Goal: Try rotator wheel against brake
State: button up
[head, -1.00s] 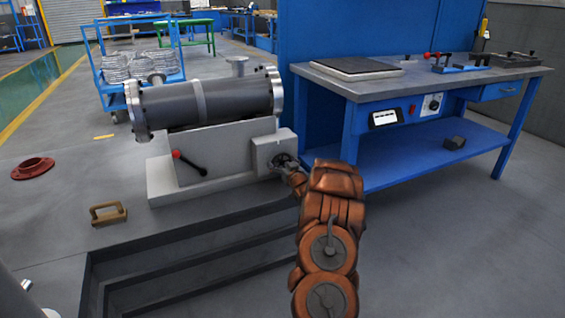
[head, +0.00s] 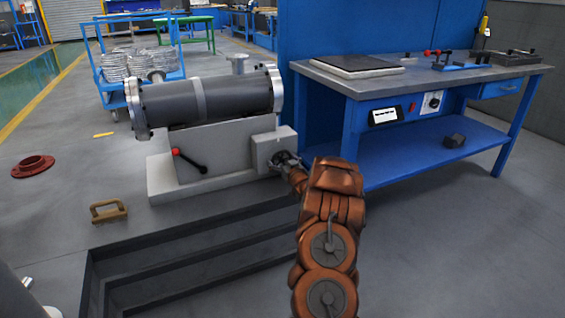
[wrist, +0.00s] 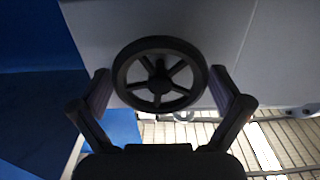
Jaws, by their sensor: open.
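The rotator wheel (wrist: 192,62) is a dark spoked handwheel on the face of the pale drive box (head: 268,146), at the right end of the stand. In the wrist view my gripper (wrist: 164,92) is open, with one finger on each side of the wheel's rim; I cannot tell whether they touch it. In the head view my gripper (head: 285,160) is at the wheel and mostly hides it. A lever with a red knob (head: 176,152), perhaps the brake, is on the stand's front. The grey flanged shell (head: 225,98) lies on top of the stand.
A blue workbench (head: 352,110) stands close to the right of the drive box. A stepped pit (head: 190,245) lies in front of the stand. A red flange (head: 33,166) and a tan handle-shaped block (head: 108,211) lie on the floor at left.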

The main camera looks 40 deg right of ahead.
jog(key=shift+s, duration=0.1)
jog(key=v, duration=0.7)
jog(key=shift+p, duration=0.35)
dwell(0.4)
dwell(0.5)
jog(key=w+a+r+n+g+y+p, duration=0.1)
jog(key=w+a+r+g+y+p, duration=0.2)
jog(key=a+r+p, duration=0.75)
jog(key=s+a+r+g+p, duration=0.3)
jog(key=a+r+p, duration=0.1)
jog(key=a+r, duration=0.3)
jog(key=s+a+r+g+p, duration=0.35)
jog(key=a+r, duration=0.25)
jog(key=a, duration=0.2)
jog(key=s+a+r+n+g+y+p, duration=0.1)
jog(key=s+a+r+g+p, duration=0.2)
jog(key=s, duration=1)
jog(key=s+a+r+n+g+y+p, duration=0.1)
jog(key=s+a+r+g+p, duration=0.2)
jog(key=s+a+r+p, duration=0.6)
jog(key=s+a+r+g+p, duration=0.3)
jog(key=s+a+r+p, duration=0.3)
jog(key=s, duration=1.1)
jog(key=a+r, duration=0.4)
jog(key=a, duration=0.2)
jog(key=shift+a+n+y, duration=0.25)
jog(key=shift+n+y, duration=0.15)
